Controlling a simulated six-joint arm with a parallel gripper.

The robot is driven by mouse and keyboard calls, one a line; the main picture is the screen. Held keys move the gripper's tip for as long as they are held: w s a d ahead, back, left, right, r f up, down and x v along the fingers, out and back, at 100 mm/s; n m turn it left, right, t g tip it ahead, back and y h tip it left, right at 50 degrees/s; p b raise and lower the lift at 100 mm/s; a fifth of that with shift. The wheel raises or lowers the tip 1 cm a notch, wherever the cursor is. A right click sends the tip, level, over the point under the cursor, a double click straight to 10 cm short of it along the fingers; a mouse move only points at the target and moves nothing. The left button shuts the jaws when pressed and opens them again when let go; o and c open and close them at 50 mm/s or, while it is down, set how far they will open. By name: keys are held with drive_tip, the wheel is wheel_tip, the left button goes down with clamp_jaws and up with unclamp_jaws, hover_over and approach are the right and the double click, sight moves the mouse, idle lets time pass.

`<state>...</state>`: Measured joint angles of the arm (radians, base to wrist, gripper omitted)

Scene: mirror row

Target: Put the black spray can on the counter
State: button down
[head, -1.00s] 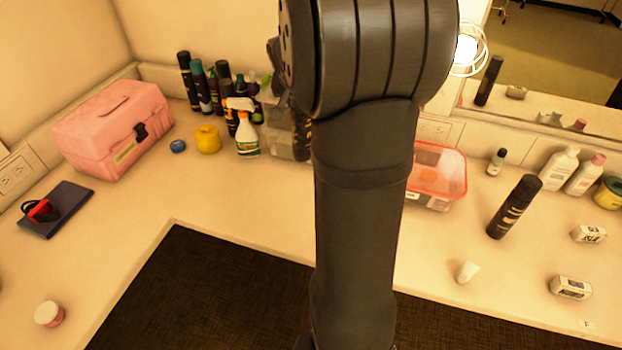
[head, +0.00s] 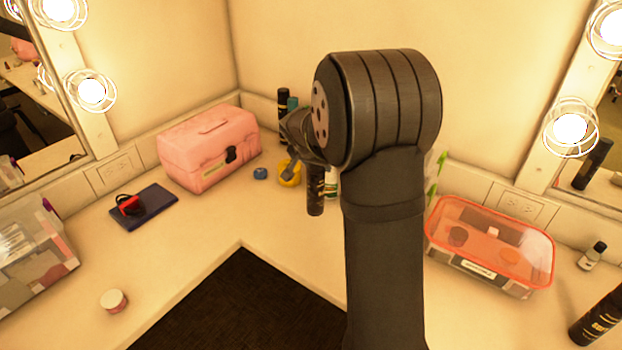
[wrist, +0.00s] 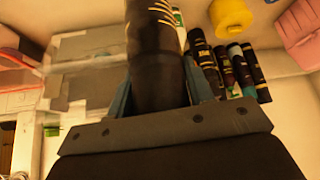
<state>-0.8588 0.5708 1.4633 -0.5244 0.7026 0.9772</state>
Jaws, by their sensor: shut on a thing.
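My gripper (wrist: 158,94) is shut on a black spray can (wrist: 154,45) with yellowish marks; the can stands out between the two fingers in the wrist view. In the head view my gripper (head: 308,158) is partly hidden by my own wrist, and the lower part of the can (head: 315,192) hangs below it, about upright. The counter (head: 205,235) runs behind and below it. I cannot tell whether the can's base touches the counter. Another black can (head: 598,320) stands at the lower right.
A pink case (head: 208,150), a dark blue book (head: 145,208) and a yellow tub (head: 289,173) are to the left. Several bottles (wrist: 228,68) stand in the corner. A clear red-lidded box (head: 490,245) is to the right.

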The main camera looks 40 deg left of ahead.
wheel_tip(320, 180, down, 5)
drive_tip(key=a, duration=0.2)
drive_tip(key=shift+s+a+f, duration=0.2)
drive_tip(key=shift+s+a, duration=0.05)
drive_tip(key=shift+a, duration=0.05)
drive_tip(key=shift+f, duration=0.15)
drive_tip(key=c, duration=0.7)
unclamp_jaws()
approach(309, 178)
drive_tip(key=shift+w+a+f, duration=0.2)
drive_tip(key=shift+w+a, duration=0.25)
drive_tip(key=shift+a, duration=0.05)
drive_tip(key=shift+w+a+f, duration=0.15)
drive_tip(key=shift+w+a, duration=0.3)
drive_tip(key=shift+a, duration=0.05)
